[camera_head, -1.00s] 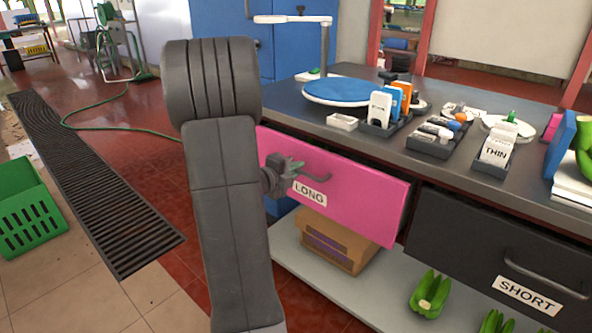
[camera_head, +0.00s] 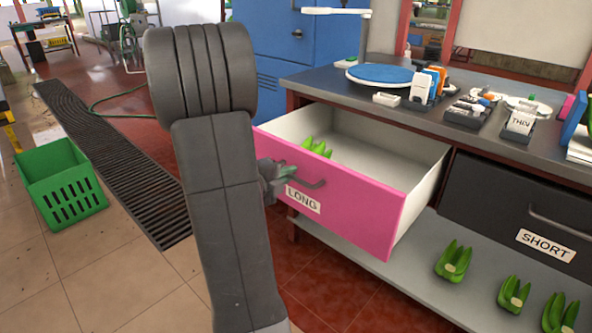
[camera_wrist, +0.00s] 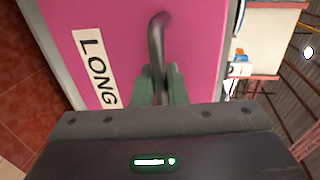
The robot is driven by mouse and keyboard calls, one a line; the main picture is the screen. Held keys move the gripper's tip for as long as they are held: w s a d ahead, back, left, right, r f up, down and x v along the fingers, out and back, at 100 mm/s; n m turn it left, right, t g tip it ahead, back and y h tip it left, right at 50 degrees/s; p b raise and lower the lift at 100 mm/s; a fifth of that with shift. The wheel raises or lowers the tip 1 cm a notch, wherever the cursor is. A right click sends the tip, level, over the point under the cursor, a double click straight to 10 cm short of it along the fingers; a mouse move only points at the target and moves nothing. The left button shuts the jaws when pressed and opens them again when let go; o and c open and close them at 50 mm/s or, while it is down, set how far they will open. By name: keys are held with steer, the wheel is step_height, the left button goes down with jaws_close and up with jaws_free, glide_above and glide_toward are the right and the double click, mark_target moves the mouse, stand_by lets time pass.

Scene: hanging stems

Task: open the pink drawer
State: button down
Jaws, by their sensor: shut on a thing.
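The pink drawer (camera_head: 345,207) with the LONG label stands well out of the bench, and its pale inside shows. A green banana piece (camera_head: 317,147) lies inside at the left, partly hidden by the drawer front. My gripper (camera_head: 283,174) is at the drawer's dark handle (camera_head: 314,184), in front of the pink face. In the wrist view, the green-grey fingers of my gripper (camera_wrist: 158,88) are shut on the handle (camera_wrist: 157,45), beside the LONG label (camera_wrist: 94,68). My arm hides the drawer's left edge in the head view.
The dark SHORT drawer (camera_head: 490,205) is closed at the right. Several green banana pieces lie on the lower shelf (camera_head: 345,243). The bench top (camera_head: 440,130) holds a blue disc and small boxes. A green crate (camera_head: 62,185) stands at the left; tiled floor in front is clear.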

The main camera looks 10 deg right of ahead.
steer(key=shift+f+v, duration=0.25)
steer(key=shift+v, duration=0.95)
steer(key=shift+f+v, duration=0.25)
steer(key=shift+v, duration=0.95)
steer(key=shift+a, duration=0.1)
steer(key=c, duration=1.5)
jaws_free()
steer(key=shift+c, duration=0.2)
steer(key=p+v, duration=0.2)
steer(key=v, duration=1.1)
steer(key=shift+s+a+p, duration=0.25)
steer(key=shift+a+p, duration=0.05)
steer(key=shift+p, duration=0.1)
steer(key=b+x, duration=0.3)
steer(key=x, duration=1)
steer(key=shift+w+d, duration=0.25)
steer(key=shift+d, duration=0.1)
steer(key=shift+s, duration=0.1)
